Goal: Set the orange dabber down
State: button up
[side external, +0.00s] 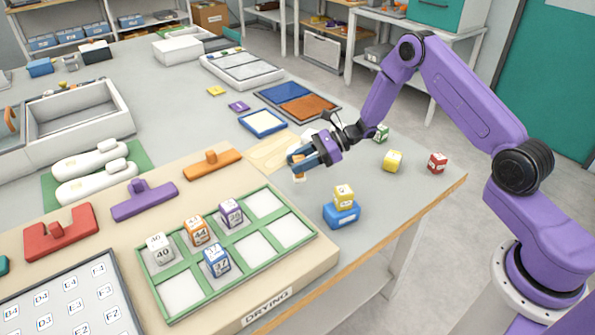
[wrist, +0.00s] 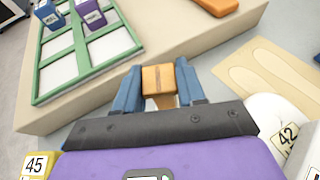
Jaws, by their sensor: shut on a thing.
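My gripper (side external: 300,159) is shut on the orange dabber (side external: 299,173), a small block-like thing that shows partly below the fingers in the side view. In the wrist view, its orange-brown top (wrist: 157,80) sits between the two blue fingers of my gripper (wrist: 160,88). The fingers hide its sides. It is over the grey table near the right edge of the beige board; whether its foot touches the table I cannot tell.
The green-framed drying rack (side external: 322,238) holds several numbered blocks at left. A yellow block on a blue base (side external: 341,214) stands to the right. A pale insole sheet (side external: 268,155) lies behind. A white form marked 42 (wrist: 270,112) is close beside my gripper.

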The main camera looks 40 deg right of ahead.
jog(key=shift+w+f, duration=0.3)
jog(key=shift+f, duration=0.1)
jog(key=shift+w+f, duration=0.1)
jog(key=shift+f, duration=1.55)
jog(key=shift+f, duration=0.2)
jog(key=o, duration=1)
jog(key=shift+o, duration=0.2)
jog(key=shift+r, duration=0.15)
